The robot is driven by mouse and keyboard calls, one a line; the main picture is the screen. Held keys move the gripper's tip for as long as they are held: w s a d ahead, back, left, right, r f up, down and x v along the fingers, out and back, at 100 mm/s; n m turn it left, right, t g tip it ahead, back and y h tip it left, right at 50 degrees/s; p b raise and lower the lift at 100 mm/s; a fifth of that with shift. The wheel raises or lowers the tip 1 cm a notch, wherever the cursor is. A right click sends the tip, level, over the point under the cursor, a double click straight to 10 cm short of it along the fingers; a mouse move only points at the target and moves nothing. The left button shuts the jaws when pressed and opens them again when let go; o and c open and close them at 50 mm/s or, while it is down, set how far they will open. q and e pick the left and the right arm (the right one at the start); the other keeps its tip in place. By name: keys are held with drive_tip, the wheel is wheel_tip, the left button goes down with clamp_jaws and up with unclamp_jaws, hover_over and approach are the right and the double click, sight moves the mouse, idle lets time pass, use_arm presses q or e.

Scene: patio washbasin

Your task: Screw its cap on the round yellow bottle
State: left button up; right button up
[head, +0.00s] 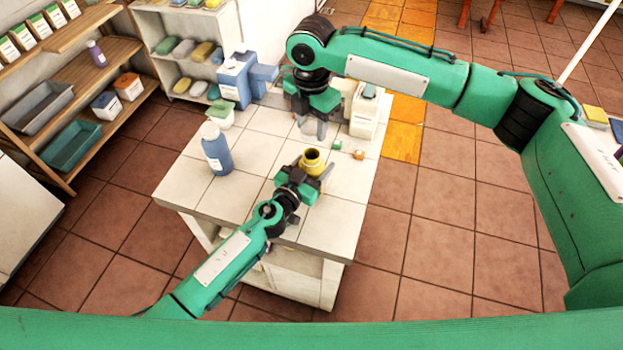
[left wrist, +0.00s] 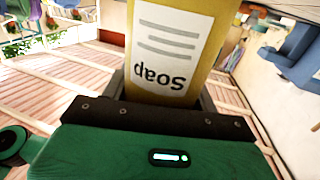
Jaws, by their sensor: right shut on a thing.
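The round yellow bottle (head: 313,163) stands upright on the tiled table with its dark open mouth facing up. In the left wrist view the yellow bottle (left wrist: 175,45) shows a white label reading "Soap", upside down. My left gripper (head: 306,176) is low at the bottle, with its fingers apart on either side of it. My right gripper (head: 310,132) points down beyond the bottle, apart from it. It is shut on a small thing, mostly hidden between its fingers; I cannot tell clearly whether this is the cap.
A blue bottle (head: 217,150) stands left on the table, near a pale green container (head: 220,114). A blue dispenser (head: 236,78) and a white bottle (head: 365,112) stand farther back. Small orange pieces (head: 358,154) lie right of the yellow bottle. The table's front is clear.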

sight(311, 141)
use_arm(q)
drive_tip(key=c, duration=0.8)
use_arm(e)
drive_tip(key=shift+f, duration=2.5)
drive_tip(key=shift+f, duration=0.1)
drive_tip(key=shift+f, duration=0.75)
drive_tip(key=shift+f, duration=0.6)
